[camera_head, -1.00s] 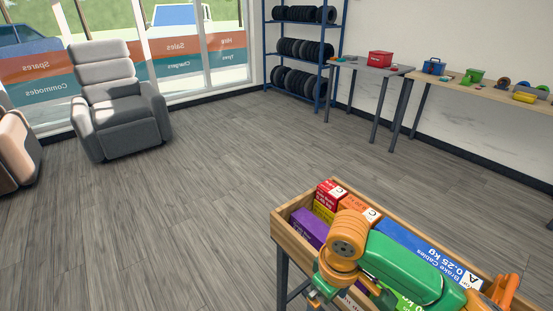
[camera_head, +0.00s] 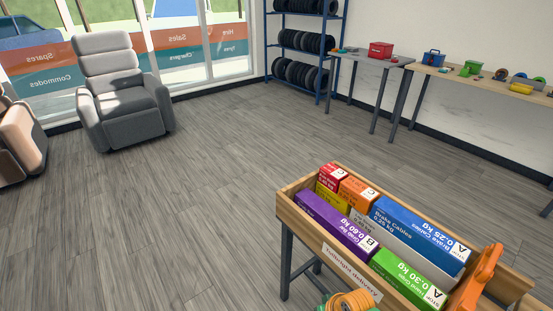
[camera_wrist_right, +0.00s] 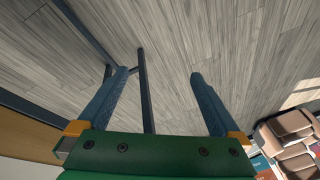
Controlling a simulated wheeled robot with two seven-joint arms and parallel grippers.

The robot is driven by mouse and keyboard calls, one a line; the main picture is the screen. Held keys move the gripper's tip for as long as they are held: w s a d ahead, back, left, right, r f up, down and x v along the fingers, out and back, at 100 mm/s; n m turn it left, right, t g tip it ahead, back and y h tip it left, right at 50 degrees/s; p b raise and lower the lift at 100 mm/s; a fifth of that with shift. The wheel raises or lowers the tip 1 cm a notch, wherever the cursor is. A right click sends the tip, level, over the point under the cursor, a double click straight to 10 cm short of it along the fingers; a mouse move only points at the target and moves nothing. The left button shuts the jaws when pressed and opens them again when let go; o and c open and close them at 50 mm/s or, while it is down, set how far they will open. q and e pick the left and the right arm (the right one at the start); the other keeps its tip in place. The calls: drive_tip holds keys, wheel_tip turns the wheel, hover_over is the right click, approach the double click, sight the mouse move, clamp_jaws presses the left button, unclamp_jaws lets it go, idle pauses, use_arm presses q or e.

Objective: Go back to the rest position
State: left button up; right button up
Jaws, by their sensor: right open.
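In the right wrist view my right gripper (camera_wrist_right: 158,75) is open, its two blue-grey fingers apart. Nothing is between them but a view of the grey floor and dark table legs. In the head view only a green and orange part of my arm (camera_head: 348,300) shows at the bottom edge, in front of the wooden tray; the gripper itself is out of that picture. My left gripper is not in view.
The wooden tray (camera_head: 297,214) on dark legs holds red, orange, yellow, purple, blue and green boxes (camera_head: 410,238). An orange piece (camera_head: 478,282) stands at its right end. A grey armchair (camera_head: 122,105), tyre rack (camera_head: 300,48) and side tables (camera_head: 498,83) stand beyond open floor.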

drive_tip(key=s+d+f+h, duration=0.2)
drive_tip(key=s+d+f, duration=0.3)
drive_tip(key=s+f, duration=0.55)
drive_tip(key=s+d+f, duration=0.1)
drive_tip(key=s+f, duration=0.1)
drive_tip(key=s, duration=0.7)
drive_tip(key=s+d+f+g, duration=0.1)
drive_tip(key=s+f, duration=0.2)
drive_tip(key=s, duration=0.7)
drive_tip(key=shift+d+n+g+h, duration=0.3)
drive_tip(key=shift+d, duration=0.1)
